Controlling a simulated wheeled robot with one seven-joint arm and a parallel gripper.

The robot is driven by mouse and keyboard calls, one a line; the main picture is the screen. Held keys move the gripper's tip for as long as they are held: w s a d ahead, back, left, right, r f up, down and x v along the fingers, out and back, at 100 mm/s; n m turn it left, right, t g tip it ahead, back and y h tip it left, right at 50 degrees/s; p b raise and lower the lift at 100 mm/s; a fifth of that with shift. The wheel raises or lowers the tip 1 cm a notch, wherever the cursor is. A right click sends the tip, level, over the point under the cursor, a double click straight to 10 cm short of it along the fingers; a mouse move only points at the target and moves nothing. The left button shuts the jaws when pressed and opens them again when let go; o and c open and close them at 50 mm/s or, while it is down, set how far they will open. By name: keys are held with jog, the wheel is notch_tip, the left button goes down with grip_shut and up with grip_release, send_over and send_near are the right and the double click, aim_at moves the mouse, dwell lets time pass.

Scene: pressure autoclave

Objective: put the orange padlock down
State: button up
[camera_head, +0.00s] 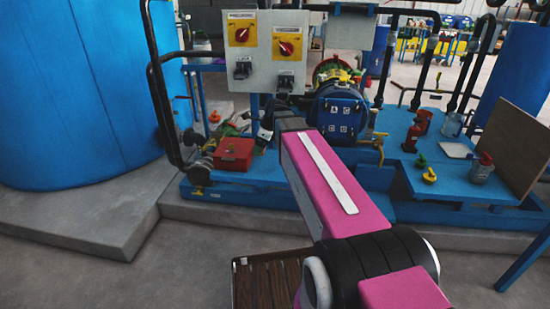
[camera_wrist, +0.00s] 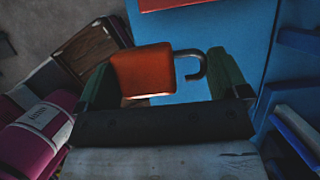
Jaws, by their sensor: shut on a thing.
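The orange padlock (camera_wrist: 143,71) is held between the two dark green fingers of my gripper (camera_wrist: 166,78) in the wrist view. Its body lies toward the left finger, and its dark, hooked shackle points toward the right finger and looks open. A blue surface (camera_wrist: 228,28) shows behind the padlock; I cannot tell how far below it lies. In the head view, my pink arm reaches forward over the blue platform, and I cannot make out the padlock clearly.
A red box (camera_head: 233,153) stands on the blue platform (camera_head: 268,171). A white panel with red switches (camera_head: 268,52) stands behind. The blue vessel with letter tiles (camera_head: 338,112) is beside my arm. Several small items, including a yellow-and-green one (camera_head: 429,176), stand at right.

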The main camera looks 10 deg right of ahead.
jog(key=shift+w+d, duration=0.15)
jog(key=shift+w, duration=0.5)
send_over(278, 160)
jog(key=d, duration=0.1)
jog(key=f, duration=0.6)
jog(key=shift+s+d+f, duration=0.1)
jog(key=shift+s+f, duration=0.3)
jog(key=shift+f, duration=2.05)
jog(key=o, duration=0.6)
jog(key=shift+f, duration=0.15)
jog(key=shift+c, duration=0.2)
jog(key=shift+o, duration=0.4)
jog(key=shift+r, duration=0.2)
jog(key=v, duration=1.2)
